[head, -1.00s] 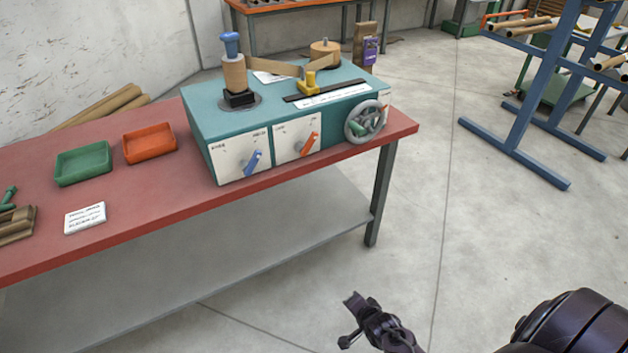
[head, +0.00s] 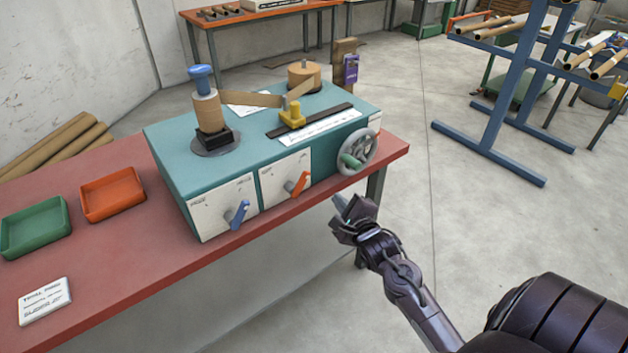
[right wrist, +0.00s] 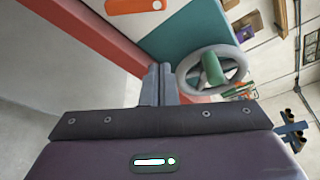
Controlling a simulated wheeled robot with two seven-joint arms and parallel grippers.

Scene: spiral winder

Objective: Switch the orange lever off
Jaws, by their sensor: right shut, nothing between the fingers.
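The orange lever (head: 298,183) sits on a white panel on the front of the teal winder (head: 165,150), between the blue lever (head: 237,214) and the grey handwheel (head: 357,152). It slants, its upper end to the right. Part of it shows at the top of the right wrist view (right wrist: 140,5). My right gripper (head: 340,204) is shut and empty, in front of the table edge, below the handwheel and right of the orange lever, apart from both. In the right wrist view its fingers (right wrist: 158,85) are together, left of the handwheel. My left gripper is not in view.
The red table (head: 130,275) carries a green tray (head: 35,228), an orange tray (head: 112,195) and a white card (head: 44,301) left of the winder. A blue rack (head: 510,90) with tubes stands at the right. The floor between is clear.

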